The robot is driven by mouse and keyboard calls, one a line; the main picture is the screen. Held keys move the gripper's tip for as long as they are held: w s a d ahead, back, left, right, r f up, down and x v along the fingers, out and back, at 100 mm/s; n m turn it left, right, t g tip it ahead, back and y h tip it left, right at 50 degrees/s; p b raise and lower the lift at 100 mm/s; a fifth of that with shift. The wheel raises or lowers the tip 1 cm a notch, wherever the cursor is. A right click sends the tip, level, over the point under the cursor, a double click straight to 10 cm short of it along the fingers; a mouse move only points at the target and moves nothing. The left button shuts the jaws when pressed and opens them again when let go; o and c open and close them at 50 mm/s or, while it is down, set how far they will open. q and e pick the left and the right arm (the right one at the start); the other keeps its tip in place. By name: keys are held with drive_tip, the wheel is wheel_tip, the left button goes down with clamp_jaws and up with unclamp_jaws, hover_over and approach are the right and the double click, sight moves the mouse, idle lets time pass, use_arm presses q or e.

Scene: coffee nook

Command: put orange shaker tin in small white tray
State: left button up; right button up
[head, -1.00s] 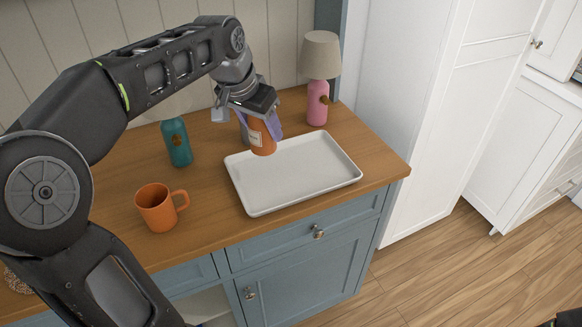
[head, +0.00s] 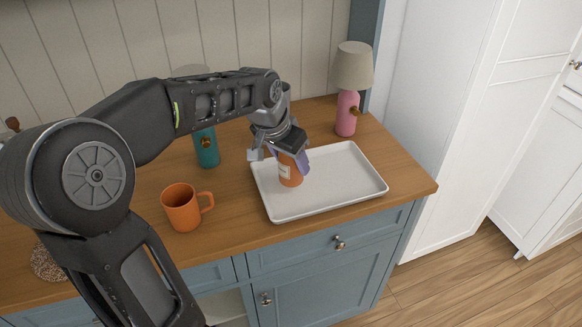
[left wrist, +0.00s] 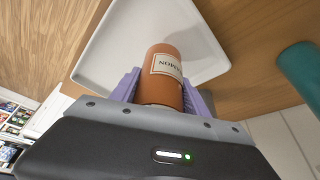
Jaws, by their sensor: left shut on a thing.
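The orange shaker tin (head: 290,175) has a pale label and is between the fingers of my left gripper (head: 289,158), which is shut on it. In the head view the tin is over the left part of the small white tray (head: 345,199). I cannot tell whether its bottom touches the tray. In the left wrist view the tin (left wrist: 163,72) sits between the purple fingers, its label partly readable, with the white tray (left wrist: 112,45) beyond it. My right gripper is not in view.
An orange mug (head: 182,208) stands left of the tray. A teal lamp base (head: 207,148) stands behind the mug, partly behind my arm. A pink lamp (head: 347,115) stands behind the tray. The counter's right edge is near the tray.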

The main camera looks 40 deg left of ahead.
sight(291, 170)
use_arm(q)
drive_tip(key=shift+f, duration=1.25)
drive_tip(key=shift+f, duration=0.25)
drive_tip(key=o, duration=1.5)
drive_tip(key=shift+r, duration=0.1)
drive_tip(key=shift+c, duration=0.2)
drive_tip(key=shift+r, duration=0.15)
drive_tip(key=shift+r, duration=0.2)
drive_tip(key=v, duration=1.1)
drive_tip(key=shift+s+r+b, duration=0.15)
drive_tip(key=shift+r+b, duration=0.15)
drive_tip(key=shift+r, duration=0.05)
